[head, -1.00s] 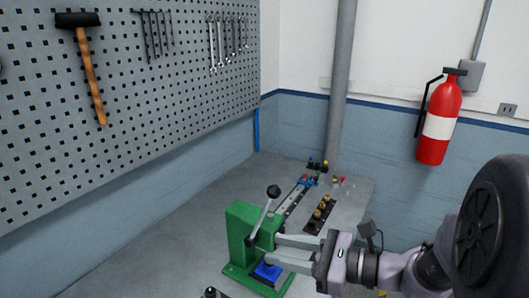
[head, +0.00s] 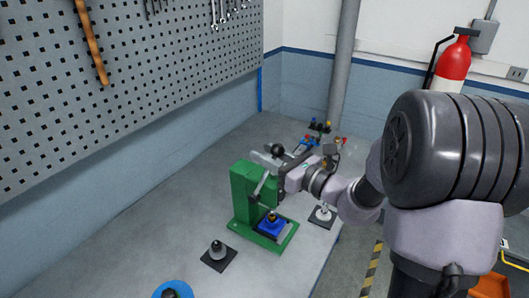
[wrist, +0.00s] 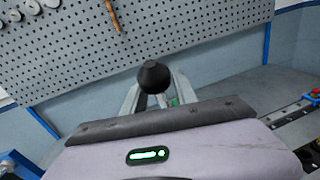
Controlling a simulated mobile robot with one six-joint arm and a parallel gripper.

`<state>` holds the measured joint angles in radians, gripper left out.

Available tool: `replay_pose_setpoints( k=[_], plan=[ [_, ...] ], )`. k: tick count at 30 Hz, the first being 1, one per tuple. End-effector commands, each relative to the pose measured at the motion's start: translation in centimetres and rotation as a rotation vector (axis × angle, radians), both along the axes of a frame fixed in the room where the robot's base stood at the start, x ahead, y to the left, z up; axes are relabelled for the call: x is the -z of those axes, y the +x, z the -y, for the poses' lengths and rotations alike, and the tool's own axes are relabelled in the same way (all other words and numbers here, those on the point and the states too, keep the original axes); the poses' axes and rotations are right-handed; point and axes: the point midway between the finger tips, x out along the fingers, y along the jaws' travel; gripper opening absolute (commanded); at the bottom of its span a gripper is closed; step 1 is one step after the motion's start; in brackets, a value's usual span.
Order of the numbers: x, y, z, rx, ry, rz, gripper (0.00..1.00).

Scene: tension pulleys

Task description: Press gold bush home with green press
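The green press (head: 243,192) stands on the bench, its lever (head: 261,186) leaning up to a black ball knob (head: 277,150). The gold bush (head: 271,215) is on the blue block (head: 270,227) at the press base; how deep it sits is too small to tell. My gripper (head: 265,158) is raised at the lever's upper end. In the wrist view the black knob (wrist: 154,77) stands in front of my gripper (wrist: 157,90), with the two fingers apart on either side. Contact with the lever cannot be made out.
A black plate with a grey post (head: 217,250) stands left of the press, and another with a pale post (head: 323,214) stands to the right. A blue round part (head: 172,289) is at the front. Small coloured parts (head: 318,127) lie at the back. The pegboard (head: 130,90) is behind.

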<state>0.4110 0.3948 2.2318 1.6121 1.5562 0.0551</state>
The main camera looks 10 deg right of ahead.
Motion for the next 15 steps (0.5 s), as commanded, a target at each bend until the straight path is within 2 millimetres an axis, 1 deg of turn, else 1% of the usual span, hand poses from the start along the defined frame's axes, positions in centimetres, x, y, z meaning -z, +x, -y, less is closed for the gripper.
replay_pose_setpoints(
  k=[4, 11, 14, 15],
  plan=[
    [0.05, 0.66, -0.53, -0.001, 0.001, -0.002, 0.34],
    [0.03, 0.72, -0.53, 0.0, 0.0, -0.001, 0.34],
    [0.03, 0.71, -0.52, 0.0, 0.0, -0.001, 0.17],
    [0.03, 0.71, -0.52, 0.0, 0.0, -0.001, 0.09]
  ],
)
